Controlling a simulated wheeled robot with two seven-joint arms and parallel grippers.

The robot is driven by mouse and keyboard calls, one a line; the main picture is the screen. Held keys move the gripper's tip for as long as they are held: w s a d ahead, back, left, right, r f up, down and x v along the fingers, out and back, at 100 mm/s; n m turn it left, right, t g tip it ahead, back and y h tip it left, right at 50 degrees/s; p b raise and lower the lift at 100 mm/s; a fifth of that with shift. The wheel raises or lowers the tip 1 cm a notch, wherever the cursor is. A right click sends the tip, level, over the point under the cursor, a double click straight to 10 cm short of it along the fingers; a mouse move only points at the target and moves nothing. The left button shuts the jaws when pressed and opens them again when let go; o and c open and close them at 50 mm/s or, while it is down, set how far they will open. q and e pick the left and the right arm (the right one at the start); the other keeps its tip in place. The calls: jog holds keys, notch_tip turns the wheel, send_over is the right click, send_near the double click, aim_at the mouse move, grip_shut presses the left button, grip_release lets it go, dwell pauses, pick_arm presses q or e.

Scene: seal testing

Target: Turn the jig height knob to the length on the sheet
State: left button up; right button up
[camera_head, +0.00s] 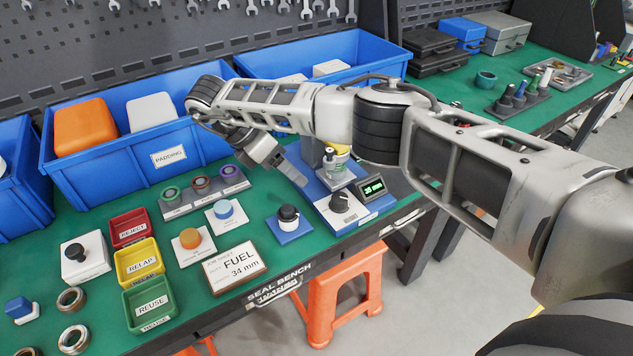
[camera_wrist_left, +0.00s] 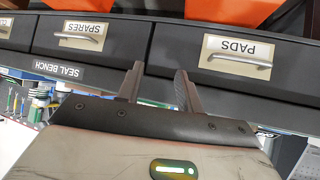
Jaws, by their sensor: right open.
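The job sheet (camera_head: 234,265) at the bench front reads FUEL and 34 mm. The blue-based jig (camera_head: 352,214) stands to its right, with a black height knob (camera_head: 340,201) on a white block. The jig's small display (camera_head: 372,188) shows green digits that look like 36 mm. My right gripper (camera_head: 296,174) is open and empty, above and to the left of the knob and apart from it; its arm hides part of the jig's back. My left gripper (camera_wrist_left: 158,74) is open and empty in the left wrist view, facing drawers; it is outside the head view.
Another black knob (camera_head: 288,217) on a blue base stands left of the jig. Reject, relap and reuse trays (camera_head: 148,300) and several seal rings lie further left. Blue bins (camera_head: 100,190) line the back. An orange stool (camera_head: 345,290) stands below the bench front.

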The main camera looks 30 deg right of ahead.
jog(key=d+n+y+b, duration=0.2)
jog(key=d+n+y, duration=0.15)
jog(key=n, duration=0.25)
jog(key=n+t+y+b, duration=0.2)
jog(key=n+t+y, duration=0.1)
jog(key=n, duration=0.5)
send_near(340, 197)
notch_tip(340, 197, down, 9)
jog(key=shift+d+p, duration=0.1)
jog(key=shift+p, duration=0.95)
jog(key=shift+c, duration=0.4)
jog(key=c, duration=0.9)
